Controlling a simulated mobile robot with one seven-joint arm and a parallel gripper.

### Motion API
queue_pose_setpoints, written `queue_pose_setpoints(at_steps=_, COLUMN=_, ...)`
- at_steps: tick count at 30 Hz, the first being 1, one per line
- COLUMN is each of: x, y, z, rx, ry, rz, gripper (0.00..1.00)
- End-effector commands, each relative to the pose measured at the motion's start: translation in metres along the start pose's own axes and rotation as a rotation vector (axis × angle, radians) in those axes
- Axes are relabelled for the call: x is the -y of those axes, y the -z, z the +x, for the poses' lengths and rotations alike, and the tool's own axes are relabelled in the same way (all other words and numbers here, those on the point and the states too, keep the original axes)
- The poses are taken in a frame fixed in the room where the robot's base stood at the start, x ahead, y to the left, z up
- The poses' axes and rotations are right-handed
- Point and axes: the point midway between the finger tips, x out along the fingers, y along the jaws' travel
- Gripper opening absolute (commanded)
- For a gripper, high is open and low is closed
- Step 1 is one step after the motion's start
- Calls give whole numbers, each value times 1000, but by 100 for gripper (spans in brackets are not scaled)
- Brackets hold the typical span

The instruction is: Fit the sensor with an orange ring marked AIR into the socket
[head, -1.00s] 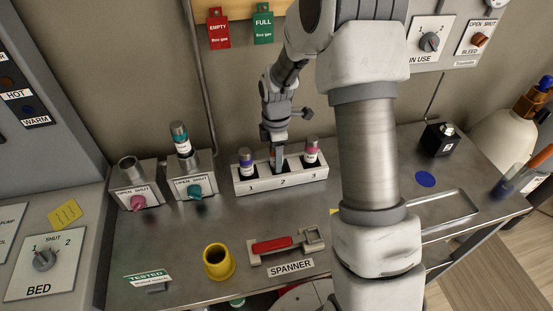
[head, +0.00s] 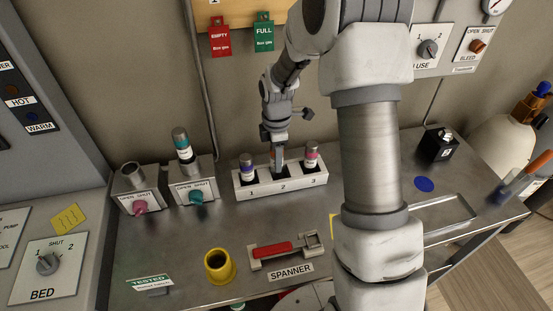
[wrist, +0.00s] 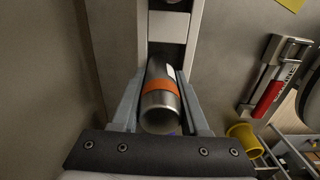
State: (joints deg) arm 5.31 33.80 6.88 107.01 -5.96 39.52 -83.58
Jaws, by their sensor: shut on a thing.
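The sensor with an orange ring (wrist: 160,92) is a silver cylinder between the two fingers of my gripper (head: 277,163). My gripper is shut on it at the middle place, 2, of the white rack (head: 307,182). In the head view the fingers mostly hide the sensor; I cannot tell whether it is still seated in the rack. Its AIR mark is not readable. At the left stands an empty, open-topped socket (head: 133,173) with a pink knob. The socket beside it (head: 188,169), with a teal knob, holds a teal-ringed sensor (head: 181,143).
A purple-ringed sensor (head: 247,166) stands in place 1 and a pink-ringed one (head: 311,157) in place 3, close on both sides. Bare bench is free between sockets and cup.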

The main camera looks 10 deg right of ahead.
Motion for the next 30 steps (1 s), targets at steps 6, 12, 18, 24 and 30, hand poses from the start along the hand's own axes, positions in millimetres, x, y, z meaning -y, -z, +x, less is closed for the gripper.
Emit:
queue_pose_setpoints(at_steps=6, x=8, y=-13, z=-35, rx=1, ry=0, rz=7, gripper=0)
queue_pose_setpoints(at_steps=12, x=32, y=-48, z=-61, rx=1, ry=0, rz=6, gripper=0)
queue_pose_setpoints(at_steps=18, x=51, y=-76, z=-80, rx=1, ry=0, rz=4, gripper=0)
queue_pose_setpoints(at_steps=24, x=62, y=-92, z=-89, rx=1, ry=0, rz=1, gripper=0)
queue_pose_setpoints(at_steps=30, x=66, y=-97, z=-91, rx=1, ry=0, rz=0, gripper=0)
